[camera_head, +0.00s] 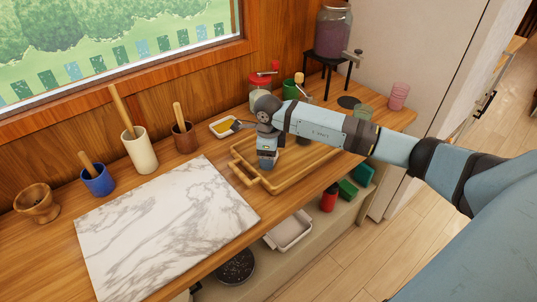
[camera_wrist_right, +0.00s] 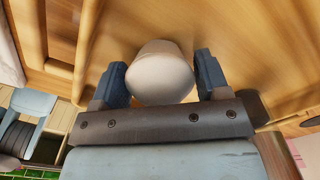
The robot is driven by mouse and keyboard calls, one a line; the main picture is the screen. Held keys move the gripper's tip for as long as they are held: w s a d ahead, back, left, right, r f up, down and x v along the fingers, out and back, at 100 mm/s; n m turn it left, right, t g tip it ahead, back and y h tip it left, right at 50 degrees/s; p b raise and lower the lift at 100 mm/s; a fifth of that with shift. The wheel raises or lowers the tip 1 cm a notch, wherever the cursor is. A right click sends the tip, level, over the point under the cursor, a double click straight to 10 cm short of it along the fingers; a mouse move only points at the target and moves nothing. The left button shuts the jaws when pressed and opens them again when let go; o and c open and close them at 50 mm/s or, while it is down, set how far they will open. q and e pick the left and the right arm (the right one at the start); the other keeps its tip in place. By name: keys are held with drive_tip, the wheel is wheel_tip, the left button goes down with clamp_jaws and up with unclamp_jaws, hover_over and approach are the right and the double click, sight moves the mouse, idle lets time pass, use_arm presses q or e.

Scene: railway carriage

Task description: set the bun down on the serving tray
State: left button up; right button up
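The serving tray (camera_head: 291,183) is a wooden tray with a raised rim and a handle, lying on the wooden counter. My right gripper (camera_head: 267,164) points down over the tray's left part. In the right wrist view a pale, rounded thing, which I take for the bun (camera_wrist_right: 160,75), sits between the two fingers of my right gripper (camera_wrist_right: 162,76), with a finger against each side. The tray's rim (camera_wrist_right: 86,38) shows at the upper left there. The bun is hidden in the head view, and I cannot tell whether it touches the tray. My left gripper is out of view.
A marble slab (camera_head: 160,220) lies left of the tray. Behind stand a small dish (camera_head: 224,127), a brown pot (camera_head: 184,135) and a cream crock (camera_head: 140,150). A drink dispenser (camera_head: 333,30) on a black stand and pink cups (camera_head: 398,95) are at the far right.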

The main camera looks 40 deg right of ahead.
drive_tip(key=o, duration=0.3)
drive_tip(key=shift+o, duration=0.2)
drive_tip(key=shift+r, duration=0.1)
wheel_tip(320, 180, up, 14)
drive_tip(key=shift+c, duration=0.4)
drive_tip(key=shift+f, duration=0.2)
clamp_jaws()
idle(1.3)
